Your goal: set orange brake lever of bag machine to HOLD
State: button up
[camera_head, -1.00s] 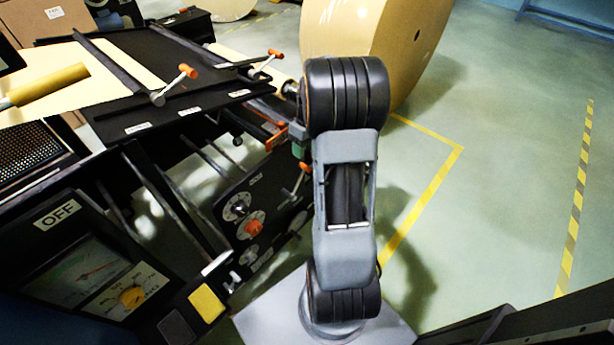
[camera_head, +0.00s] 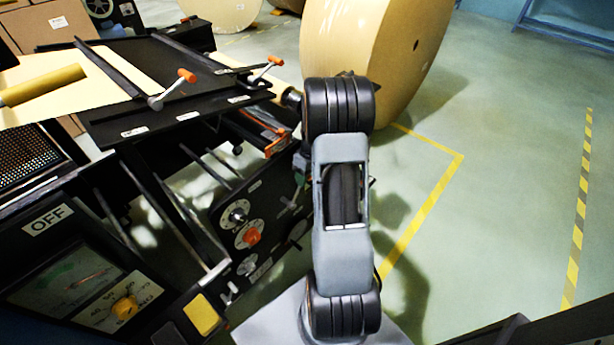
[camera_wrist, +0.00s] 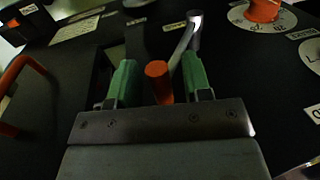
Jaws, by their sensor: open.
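In the wrist view the orange-ended brake lever (camera_wrist: 158,85) stands between the two green fingertips of my gripper (camera_wrist: 158,72). Its bright metal arm (camera_wrist: 182,45) runs up and right behind the right finger. My gripper is open, with a finger on each side of the orange end; a gap shows on the left, and I cannot tell whether the right finger touches. The lever's labels are too blurred to read, so its setting is unclear. In the head view my arm hides the lever. The bag machine's black side panel (camera_head: 228,200) is left of my arm.
An orange dial (camera_wrist: 262,10) is at upper right of the wrist view, an orange loop handle (camera_wrist: 20,75) at left. Two orange-tipped cranks (camera_head: 186,75) (camera_head: 275,61) sit on the machine top. A large kraft roll (camera_head: 385,50) stands behind; floor to the right is clear.

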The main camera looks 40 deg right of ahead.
jog(key=shift+c, duration=0.3)
jog(key=c, duration=0.6)
grip_shut()
jog(key=shift+d+r, duration=0.1)
